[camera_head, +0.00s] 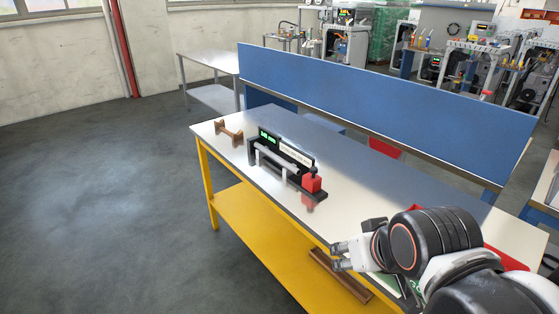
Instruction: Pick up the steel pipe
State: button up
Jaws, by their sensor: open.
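A light grey tube that looks like the steel pipe (275,156) lies level along the front of a black fixture (317,195) on the workbench. The fixture has a green lit display (267,138), a white label panel and a red block (312,183) at its right end. My gripper (336,256) is at the lower right, near the bench's front edge, to the right of and nearer than the pipe. Its two fingers point left, apart, with nothing seen between them. It is well clear of the pipe and fixture.
The steel-topped bench (350,190) has a yellow lower shelf (250,225). A small wooden stand (230,132) is at its far left. A blue partition (370,100) runs along the back. A red tray edge (507,258) shows behind my arm. The floor at left is clear.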

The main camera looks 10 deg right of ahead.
aim_at(281, 161)
jog(key=i+j, duration=0.2)
jog(key=j+z, duration=0.1)
jog(key=z, duration=0.75)
jog(key=i+j+z, duration=0.1)
jog(key=j+z, duration=0.6)
jog(key=z, duration=0.2)
jog(key=j+z, duration=0.45)
jog(key=k+j+z, duration=0.1)
jog(key=j+z, duration=0.2)
jog(key=z, duration=0.2)
jog(key=k+j+z, duration=0.15)
jog(key=j+z, duration=0.15)
jog(key=z, duration=0.15)
